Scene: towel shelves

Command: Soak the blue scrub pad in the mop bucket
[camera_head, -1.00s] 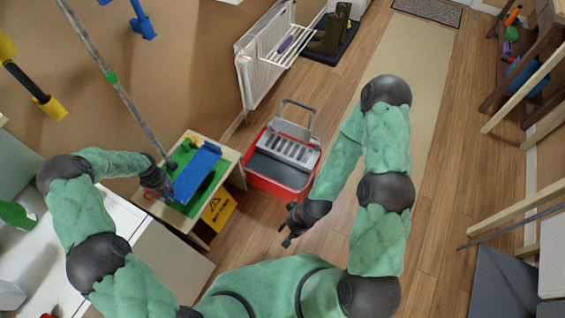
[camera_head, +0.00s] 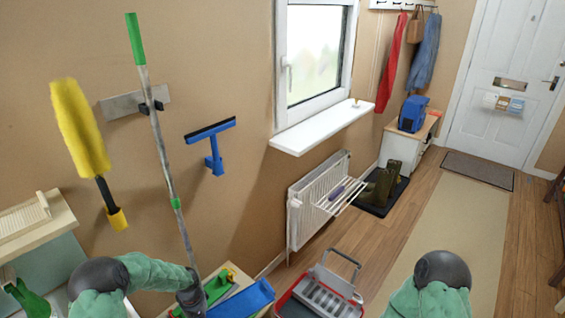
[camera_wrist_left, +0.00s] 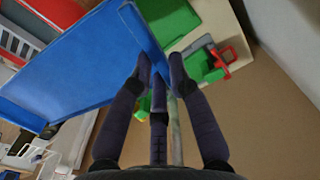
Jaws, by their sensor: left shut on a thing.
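The blue scrub pad (camera_head: 242,300) shows as a flat blue slab at the bottom of the head view, above the small green-topped table. In the left wrist view the pad (camera_wrist_left: 75,65) fills the upper left, and its near edge lies between my fingertips. My left gripper (camera_head: 192,296) is shut on that edge; its fingers also show in the wrist view (camera_wrist_left: 159,75). The red mop bucket (camera_head: 290,300) with its grey wringer (camera_head: 325,297) stands on the floor right of the pad, partly cut off. My right gripper is out of view; only part of that arm shows.
A long pole with green bands (camera_head: 163,140) hangs on the wall close to my left gripper. A red-handled green item (camera_wrist_left: 215,62) lies on the table. A radiator with a rack (camera_head: 310,205) stands behind the bucket. The runner (camera_head: 460,225) is clear.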

